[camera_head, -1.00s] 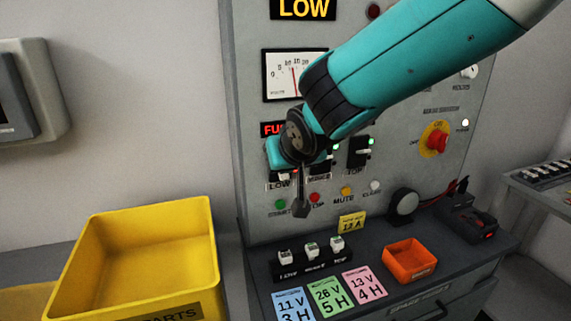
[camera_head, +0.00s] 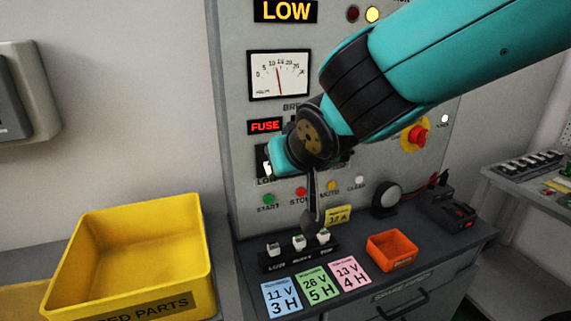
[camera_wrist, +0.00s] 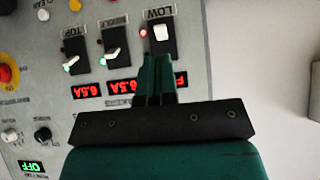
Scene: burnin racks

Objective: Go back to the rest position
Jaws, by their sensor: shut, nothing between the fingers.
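My gripper (camera_wrist: 157,62) is shut and empty in the wrist view, its two green fingers together. It points at the grey panel (camera_wrist: 190,70), just below the LOW breaker (camera_wrist: 162,32) in that view, which has a white lever and a red light. Whether the fingers touch the panel I cannot tell. The MIDDLE breaker (camera_wrist: 113,52) and TOP breaker (camera_wrist: 74,60) beside it show green lights. In the head view my teal arm reaches in from the upper right, and its wrist covers much of the breaker row.
A yellow bin (camera_head: 190,276) stands at lower left. The ledge holds a switch block (camera_head: 298,260), coloured cards (camera_head: 318,287), an orange tray (camera_head: 392,264) and a black device (camera_head: 450,210). A red knob (camera_head: 416,134) protrudes from the panel. A side bench (camera_head: 520,186) stands at right.

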